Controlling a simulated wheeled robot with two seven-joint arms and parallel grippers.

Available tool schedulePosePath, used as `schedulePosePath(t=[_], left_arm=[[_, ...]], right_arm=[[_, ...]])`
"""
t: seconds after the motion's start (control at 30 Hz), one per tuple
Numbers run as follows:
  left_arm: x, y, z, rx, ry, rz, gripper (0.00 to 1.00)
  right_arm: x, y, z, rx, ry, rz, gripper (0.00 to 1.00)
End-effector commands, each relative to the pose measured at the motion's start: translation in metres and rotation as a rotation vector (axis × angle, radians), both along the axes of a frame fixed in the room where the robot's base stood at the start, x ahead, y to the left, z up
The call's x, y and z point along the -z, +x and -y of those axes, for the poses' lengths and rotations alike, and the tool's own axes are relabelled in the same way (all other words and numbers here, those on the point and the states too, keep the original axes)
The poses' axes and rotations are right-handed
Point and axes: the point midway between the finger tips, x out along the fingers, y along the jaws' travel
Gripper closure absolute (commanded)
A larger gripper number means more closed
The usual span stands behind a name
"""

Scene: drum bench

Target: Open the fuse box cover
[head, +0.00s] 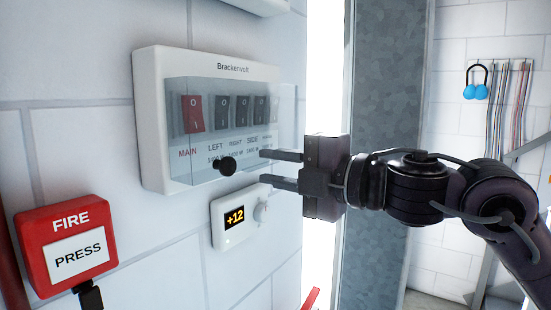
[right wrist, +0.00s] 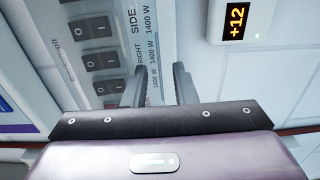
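The fuse box (head: 150,130) is a white case on the wall at the upper middle of the head view. Its clear cover (head: 190,168) lies over a red main switch and several dark switches, and looks shut. A black knob (head: 227,166) sits low on the cover. My right gripper (head: 267,169) is just right of the knob, its two fingers parted with nothing between them and pointing left. In the right wrist view the open fingers (right wrist: 159,82) show in front of the switch labels; I cannot make out the knob there. My left gripper is not in view.
A white thermostat (head: 222,230) reading +12 is on the wall just below the gripper; its display shows in the right wrist view (right wrist: 237,22). A red fire button box (head: 66,245) is at lower left. A grey metal post (head: 375,100) stands behind my right arm.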

Motion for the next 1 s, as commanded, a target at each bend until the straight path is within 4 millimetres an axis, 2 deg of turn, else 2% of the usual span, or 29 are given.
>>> schedulePosePath(t=[0.27, 0.47, 0.5, 1.0], left_arm=[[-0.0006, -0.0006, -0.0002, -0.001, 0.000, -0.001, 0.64], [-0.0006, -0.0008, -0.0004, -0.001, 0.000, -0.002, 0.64], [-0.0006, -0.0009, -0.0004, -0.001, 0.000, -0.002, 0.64], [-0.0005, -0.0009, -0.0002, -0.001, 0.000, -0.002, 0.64]], right_arm=[[0.0008, 0.0017, -0.0026, 0.000, 0.001, -0.001, 0.75], [0.0007, 0.0016, -0.0024, 0.000, 0.001, -0.001, 0.99], [0.0007, 0.0016, -0.0023, 0.000, 0.001, -0.001, 1.00], [0.0010, 0.0016, -0.0023, 0.000, 0.000, -0.001, 1.00]])
